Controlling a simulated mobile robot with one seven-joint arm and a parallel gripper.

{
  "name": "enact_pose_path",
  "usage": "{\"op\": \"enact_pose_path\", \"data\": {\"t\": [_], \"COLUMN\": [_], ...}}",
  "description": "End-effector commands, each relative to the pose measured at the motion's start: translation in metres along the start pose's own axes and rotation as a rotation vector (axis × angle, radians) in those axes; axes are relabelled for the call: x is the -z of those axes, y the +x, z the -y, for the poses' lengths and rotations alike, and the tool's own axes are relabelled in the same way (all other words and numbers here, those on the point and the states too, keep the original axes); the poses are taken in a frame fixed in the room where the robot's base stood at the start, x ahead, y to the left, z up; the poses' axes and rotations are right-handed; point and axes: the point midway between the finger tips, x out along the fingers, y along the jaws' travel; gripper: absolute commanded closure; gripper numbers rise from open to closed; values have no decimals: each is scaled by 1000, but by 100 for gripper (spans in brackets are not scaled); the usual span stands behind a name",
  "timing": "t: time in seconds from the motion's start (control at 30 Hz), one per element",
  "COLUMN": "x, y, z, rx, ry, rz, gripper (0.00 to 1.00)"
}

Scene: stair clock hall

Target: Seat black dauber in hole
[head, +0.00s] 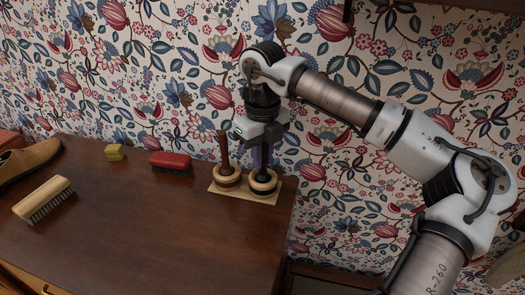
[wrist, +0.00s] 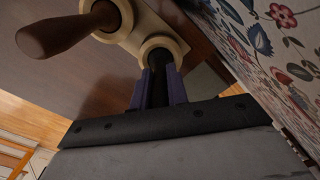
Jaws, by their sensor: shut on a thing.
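The black dauber (head: 263,176) is upright at the right-hand round holder of a pale wooden stand (head: 247,194). My gripper (head: 262,160) points down over this holder, its purple fingers shut on the dauber's dark handle. In the wrist view, the handle (wrist: 161,62) is between my fingers (wrist: 160,88), and the pale ring (wrist: 176,45) of the right holder lies around its lower end. The dauber's foot is hidden, and I cannot tell how deep it sits. A brown-handled dauber (head: 223,153) stands in the left holder.
A red brush (head: 171,163), a small yellow-green block (head: 115,152), a pale wooden brush (head: 43,200) and a brown shoe (head: 28,160) lie to the left on the dark wooden top (head: 150,220). The stand is near the top's right edge, with patterned wallpaper close behind. The front middle is clear.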

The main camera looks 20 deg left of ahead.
Motion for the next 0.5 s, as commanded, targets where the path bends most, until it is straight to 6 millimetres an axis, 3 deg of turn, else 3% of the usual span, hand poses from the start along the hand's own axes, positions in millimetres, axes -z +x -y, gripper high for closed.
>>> {"op": "enact_pose_path", "data": {"t": [0.37,0.4,0.5], "x": [0,0,0], "y": [6,5,4], "z": [0,0,0], "rx": [1,1,1], "ry": [1,1,1], "rz": [1,1,1], "gripper": [100,80,67]}}
